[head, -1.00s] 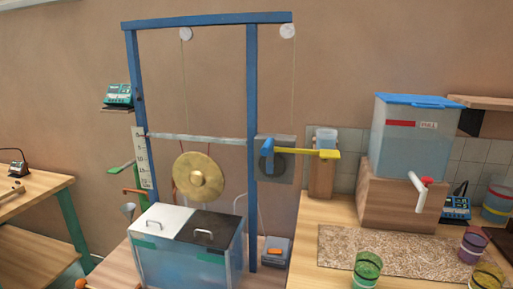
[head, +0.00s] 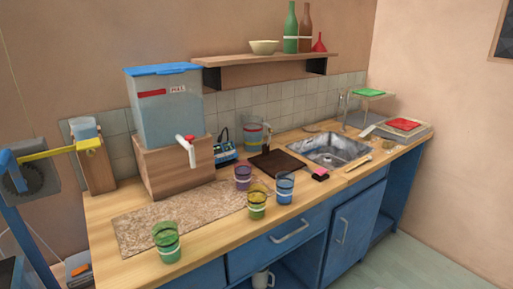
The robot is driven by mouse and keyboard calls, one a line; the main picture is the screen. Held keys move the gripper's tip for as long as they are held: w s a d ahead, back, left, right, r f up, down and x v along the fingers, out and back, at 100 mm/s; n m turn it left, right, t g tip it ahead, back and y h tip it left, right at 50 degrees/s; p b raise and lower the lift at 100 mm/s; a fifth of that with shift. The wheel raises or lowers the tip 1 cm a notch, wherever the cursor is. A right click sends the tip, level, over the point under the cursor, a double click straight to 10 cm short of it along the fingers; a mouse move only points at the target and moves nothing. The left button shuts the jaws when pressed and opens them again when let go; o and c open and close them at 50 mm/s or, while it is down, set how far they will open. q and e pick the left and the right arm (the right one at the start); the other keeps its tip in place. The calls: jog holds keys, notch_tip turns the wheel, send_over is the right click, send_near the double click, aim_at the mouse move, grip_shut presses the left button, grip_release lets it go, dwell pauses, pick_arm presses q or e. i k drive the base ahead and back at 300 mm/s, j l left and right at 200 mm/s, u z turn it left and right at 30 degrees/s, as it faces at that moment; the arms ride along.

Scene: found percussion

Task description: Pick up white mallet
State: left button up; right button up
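I cannot make out a white mallet for certain in the head view. A small pale wooden stick-like item (head: 358,163) lies on the counter in front of the sink, too small to identify. A whitish slim item (head: 368,130) lies behind the sink's right end, also unclear. Neither of my grippers is in view.
The wooden counter (head: 100,207) holds a speckled mat (head: 185,219), a green cup (head: 167,243), a yellow cup (head: 257,202), a blue cup (head: 285,188), a purple cup (head: 243,177), a water tank (head: 165,112) and a sink (head: 330,150). Floor at the lower right is clear.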

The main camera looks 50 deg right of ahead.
aim_at(370, 158)
jog(key=z, duration=2.35)
jog(key=i+l+u, duration=0.1)
jog(key=u, duration=0.35)
jog(key=i+l+u, duration=0.1)
jog(key=u, duration=0.4)
jog(key=l+u, duration=0.15)
jog(key=u, duration=0.3)
jog(key=i, duration=0.05)
